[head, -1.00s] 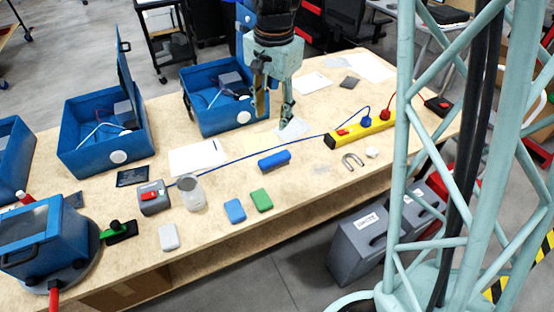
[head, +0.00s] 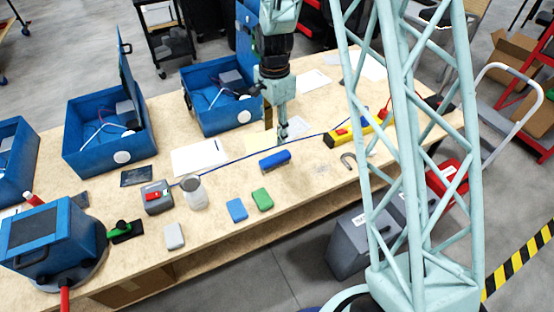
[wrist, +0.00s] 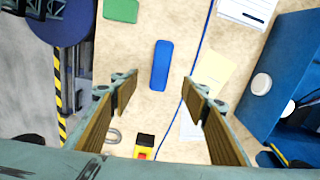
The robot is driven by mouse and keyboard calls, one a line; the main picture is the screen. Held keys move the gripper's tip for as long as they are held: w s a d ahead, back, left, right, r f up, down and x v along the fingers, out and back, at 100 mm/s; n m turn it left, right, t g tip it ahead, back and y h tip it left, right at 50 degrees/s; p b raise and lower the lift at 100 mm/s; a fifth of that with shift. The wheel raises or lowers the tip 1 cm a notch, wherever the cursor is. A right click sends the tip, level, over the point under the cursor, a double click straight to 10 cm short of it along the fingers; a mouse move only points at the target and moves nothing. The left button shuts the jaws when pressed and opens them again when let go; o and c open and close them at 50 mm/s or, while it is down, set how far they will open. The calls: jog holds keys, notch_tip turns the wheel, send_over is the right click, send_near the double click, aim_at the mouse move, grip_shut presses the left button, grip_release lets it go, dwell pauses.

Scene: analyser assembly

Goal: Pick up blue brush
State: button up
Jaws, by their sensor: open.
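The blue brush (head: 275,161) lies on the wooden table, in front of my gripper in the head view. In the wrist view the blue brush (wrist: 160,65) lies on the bare wood, ahead of the fingertips and roughly between their lines. My gripper (head: 275,133) hangs above the table just behind the brush. In the wrist view my gripper (wrist: 160,92) is open and empty, its two fingers wide apart. The brush is apart from both fingers.
A green block (head: 262,199) and a blue block (head: 237,210) lie near the front edge. A blue cable (head: 232,160) runs behind the brush to a yellow power strip (head: 345,132). A horseshoe magnet (head: 349,160) lies to the right. A blue box (head: 213,118) stands behind.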

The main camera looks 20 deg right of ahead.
jog(key=shift+w+d+f, duration=0.15)
jog(key=shift+w+f, duration=0.05)
jog(key=shift+f, duration=0.45)
send_over(275, 157)
jog(key=shift+d+f, duration=0.1)
jog(key=shift+f, duration=4.2)
jog(key=shift+f, duration=0.15)
jog(key=shift+f, duration=2.4)
jog(key=shift+c, duration=0.4)
jog(key=c, duration=0.9)
jog(key=shift+w+r, duration=0.1)
jog(key=shift+r, duration=0.05)
